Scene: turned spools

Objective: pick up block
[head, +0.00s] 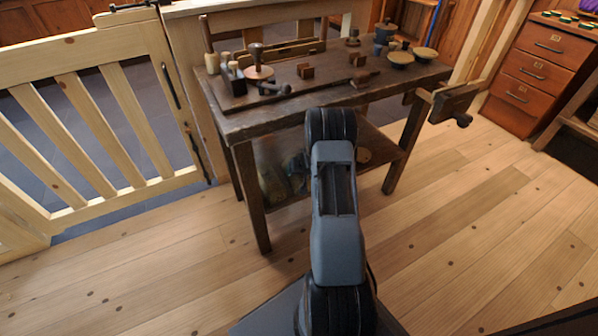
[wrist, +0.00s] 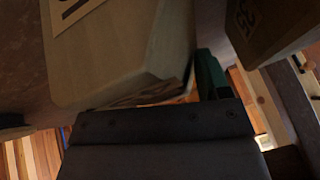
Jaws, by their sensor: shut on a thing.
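My gripper (wrist: 160,130) shows as a dark body across the bottom of the wrist view. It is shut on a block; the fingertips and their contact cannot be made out. A pale wooden block (wrist: 110,60) with a rounded corner and a cream label fills the upper left, very close to the camera. A darker labelled piece (wrist: 268,22) is at the upper right. In the head view my arm hides the gripper and whatever it holds. Two small brown blocks (head: 306,71) (head: 358,60) sit on the workbench top.
The dark wooden workbench (head: 235,121) carries tools, turned spools and shallow bowls (head: 425,54). A vise (head: 455,103) juts from its right end. A pale wooden gate (head: 90,120) stands left, a drawer cabinet (head: 535,62) right. Plank floor (head: 470,225) is clear in front.

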